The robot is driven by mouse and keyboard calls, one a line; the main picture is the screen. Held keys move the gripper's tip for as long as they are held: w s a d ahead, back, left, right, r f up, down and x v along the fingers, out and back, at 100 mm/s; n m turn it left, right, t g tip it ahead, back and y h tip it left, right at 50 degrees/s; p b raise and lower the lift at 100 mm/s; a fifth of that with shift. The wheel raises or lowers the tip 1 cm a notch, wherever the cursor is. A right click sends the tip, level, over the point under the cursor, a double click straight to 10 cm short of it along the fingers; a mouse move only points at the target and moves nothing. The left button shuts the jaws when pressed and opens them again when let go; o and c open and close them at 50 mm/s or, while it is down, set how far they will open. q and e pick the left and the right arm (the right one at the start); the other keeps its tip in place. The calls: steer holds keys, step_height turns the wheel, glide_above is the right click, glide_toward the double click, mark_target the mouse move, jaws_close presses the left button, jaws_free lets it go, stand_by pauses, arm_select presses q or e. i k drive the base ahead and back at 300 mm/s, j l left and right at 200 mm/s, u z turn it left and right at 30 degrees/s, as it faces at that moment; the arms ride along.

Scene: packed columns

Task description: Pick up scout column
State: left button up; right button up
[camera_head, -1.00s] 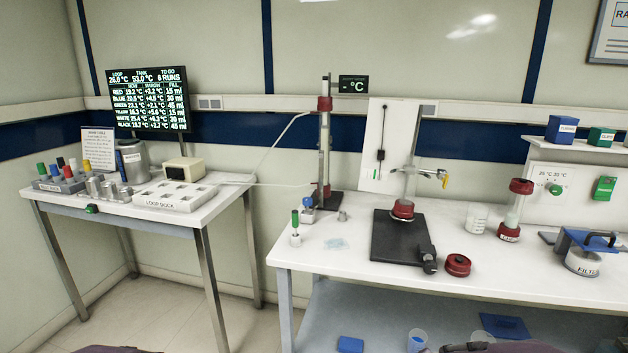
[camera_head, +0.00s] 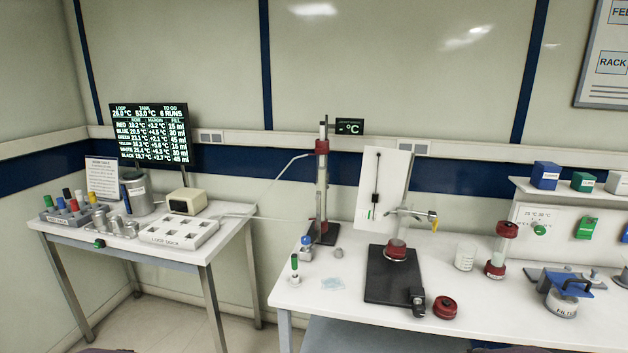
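A short clear column with dark red end caps (camera_head: 500,250) stands upright at the right of the main bench; its small label is too small to read. A taller clear column with red fittings (camera_head: 321,190) is upright in a stand at the back of the bench. I cannot tell by label which one is the scout column. Neither of my grippers is in view; only small dark purple edges, probably mine, show at the bottom.
A beaker (camera_head: 465,257) stands just left of the short column, and a blue-handled filter unit (camera_head: 566,292) to its right. A red round cap (camera_head: 445,307) lies in front. A side table (camera_head: 125,248) with a loop dock is at left.

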mark_target(395, 249)
steer(key=i+z, duration=0.35)
steer(key=i, duration=0.15)
steer(key=i+j+z, duration=0.15)
steer(key=i+z, duration=0.2)
steer(key=i+j+z, duration=0.35)
steer(key=i, duration=0.2)
